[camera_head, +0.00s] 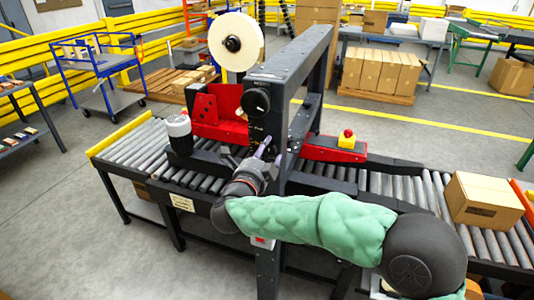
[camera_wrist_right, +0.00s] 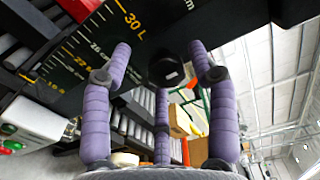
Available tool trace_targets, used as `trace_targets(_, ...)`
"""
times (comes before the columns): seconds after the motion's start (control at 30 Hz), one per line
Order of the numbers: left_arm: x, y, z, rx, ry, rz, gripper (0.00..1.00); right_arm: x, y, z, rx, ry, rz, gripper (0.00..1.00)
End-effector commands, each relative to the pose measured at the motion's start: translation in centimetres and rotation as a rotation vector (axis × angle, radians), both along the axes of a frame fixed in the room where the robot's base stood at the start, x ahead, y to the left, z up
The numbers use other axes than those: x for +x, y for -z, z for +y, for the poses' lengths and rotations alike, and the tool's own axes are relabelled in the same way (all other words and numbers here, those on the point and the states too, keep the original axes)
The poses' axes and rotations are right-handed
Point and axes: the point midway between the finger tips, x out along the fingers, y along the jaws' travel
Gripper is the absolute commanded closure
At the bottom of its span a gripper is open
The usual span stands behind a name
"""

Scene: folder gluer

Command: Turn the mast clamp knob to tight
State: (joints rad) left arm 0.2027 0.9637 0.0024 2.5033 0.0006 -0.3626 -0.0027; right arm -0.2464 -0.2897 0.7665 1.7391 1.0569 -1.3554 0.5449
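The dark mast (camera_head: 268,126) of the machine stands mid-view in the head view. A black round knob (camera_head: 256,101) sits on its upper face, above my right gripper (camera_head: 263,150). In the right wrist view, a dark knob (camera_wrist_right: 166,70) shows just ahead of the fingers, beneath a black beam with a yellow and white scale (camera_wrist_right: 92,38). I cannot tell whether it is the same knob. The purple fingers of my right gripper (camera_wrist_right: 160,62) are spread around the knob's outline, open, with no contact visible. The knob's tight or loose marking is not readable. My left gripper is not in view.
A roller conveyor (camera_head: 375,186) runs under the machine, with a cardboard box (camera_head: 482,200) at right. A white tape roll (camera_head: 236,42) and red plates (camera_head: 214,112) stand beside the mast. A red-and-yellow emergency stop (camera_head: 347,138) is right of it.

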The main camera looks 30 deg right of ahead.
Motion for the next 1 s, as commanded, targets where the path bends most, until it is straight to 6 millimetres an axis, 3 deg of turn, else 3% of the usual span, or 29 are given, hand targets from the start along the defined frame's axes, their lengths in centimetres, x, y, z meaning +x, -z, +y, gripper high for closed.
trace_targets(0.27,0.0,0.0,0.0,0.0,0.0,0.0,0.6,-0.4,-0.2,0.4,0.0,0.0,-0.004,0.41)
trace_targets(0.7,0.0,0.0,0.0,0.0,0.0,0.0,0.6,-5.4,-0.2,6.4,0.0,-0.004,-0.004,0.41)
trace_targets(1.0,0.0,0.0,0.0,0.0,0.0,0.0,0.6,-7.6,-0.1,8.8,0.0,-0.001,-0.003,0.41)
